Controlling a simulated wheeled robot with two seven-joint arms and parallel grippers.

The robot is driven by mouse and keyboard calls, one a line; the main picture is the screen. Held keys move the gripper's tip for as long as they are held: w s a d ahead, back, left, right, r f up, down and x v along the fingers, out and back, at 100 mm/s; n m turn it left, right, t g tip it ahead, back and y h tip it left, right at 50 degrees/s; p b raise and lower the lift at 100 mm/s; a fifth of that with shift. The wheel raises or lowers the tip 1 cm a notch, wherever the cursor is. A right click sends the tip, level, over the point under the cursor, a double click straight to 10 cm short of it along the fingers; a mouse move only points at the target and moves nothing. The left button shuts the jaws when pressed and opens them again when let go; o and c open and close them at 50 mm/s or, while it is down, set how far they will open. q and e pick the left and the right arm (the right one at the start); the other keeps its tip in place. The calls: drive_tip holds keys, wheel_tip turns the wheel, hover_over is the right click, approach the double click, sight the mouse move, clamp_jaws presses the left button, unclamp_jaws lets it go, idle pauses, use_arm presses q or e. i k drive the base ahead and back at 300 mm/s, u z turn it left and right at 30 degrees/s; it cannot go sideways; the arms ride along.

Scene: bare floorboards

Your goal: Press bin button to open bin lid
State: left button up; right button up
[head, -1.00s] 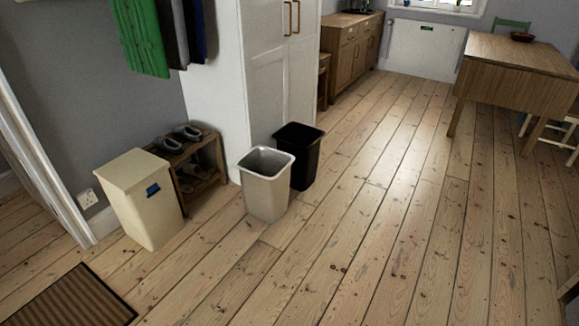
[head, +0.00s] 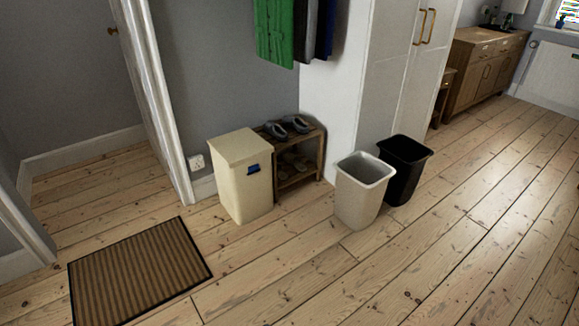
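A cream bin (head: 243,185) with a flat lid (head: 239,146) stands upright on the floorboards, left of centre in the head view. Its lid looks shut. A small dark blue button (head: 253,169) is on the upper part of its front, near the right edge. The bin is some way ahead of me. Neither of my grippers is in view.
A shoe rack (head: 299,157) stands close to the bin's right. An open grey-white bin (head: 362,192) and an open black bin (head: 404,169) stand further right, before a white cabinet (head: 385,75). A striped doormat (head: 139,273) lies front left. The floor (head: 300,275) ahead is clear.

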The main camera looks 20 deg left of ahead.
sight(256, 166)
drive_tip(key=u, duration=0.05)
drive_tip(key=i, duration=1.95)
drive_tip(key=u, duration=0.8)
drive_tip(key=i, duration=0.95)
